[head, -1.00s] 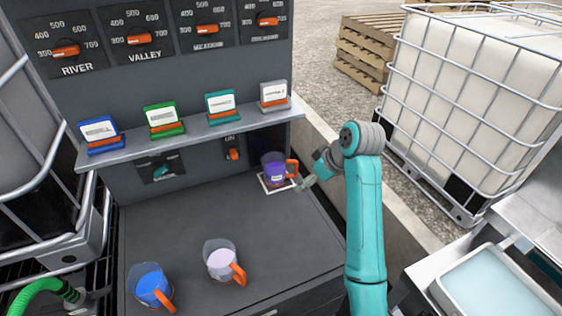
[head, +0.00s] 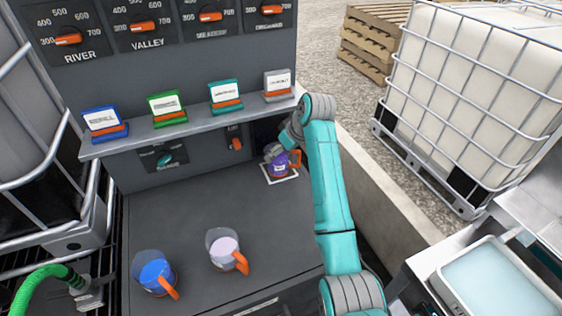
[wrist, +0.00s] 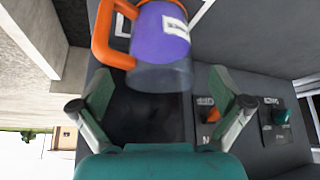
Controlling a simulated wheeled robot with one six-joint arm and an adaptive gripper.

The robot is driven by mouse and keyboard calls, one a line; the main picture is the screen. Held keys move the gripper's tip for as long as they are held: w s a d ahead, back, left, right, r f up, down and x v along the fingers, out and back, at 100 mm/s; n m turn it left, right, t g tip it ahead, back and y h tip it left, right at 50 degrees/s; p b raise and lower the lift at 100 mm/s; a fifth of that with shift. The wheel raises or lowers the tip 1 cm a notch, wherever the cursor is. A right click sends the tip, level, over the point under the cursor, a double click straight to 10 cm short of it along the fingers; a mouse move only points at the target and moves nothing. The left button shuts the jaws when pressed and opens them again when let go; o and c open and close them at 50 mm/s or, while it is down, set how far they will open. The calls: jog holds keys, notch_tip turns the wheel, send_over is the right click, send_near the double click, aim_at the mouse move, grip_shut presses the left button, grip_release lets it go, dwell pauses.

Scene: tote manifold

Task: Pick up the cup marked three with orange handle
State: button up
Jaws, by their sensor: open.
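A clear cup with purple contents, a white label and an orange handle (head: 280,168) stands on the white-outlined square at the back right of the dark counter. Its label is too small to read, so I cannot tell its number. In the wrist view the purple cup (wrist: 162,45) lies ahead of the fingers, its clear end nearest to them and its handle to the left. My gripper (wrist: 160,98) is open, with one finger on each side of the space before the cup. In the head view my gripper (head: 276,150) is at the cup's upper part and partly hides it.
A blue cup (head: 154,272) and a pale lilac cup (head: 224,248), both with orange handles, stand at the counter's front. A shelf (head: 190,132) with several coloured labelled blocks overhangs the back. The counter's middle (head: 200,205) is clear.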

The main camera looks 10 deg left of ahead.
jog(key=shift+x, duration=1.8)
jog(key=c, duration=1.5)
jog(key=shift+o, duration=0.2)
jog(key=shift+r, duration=0.1)
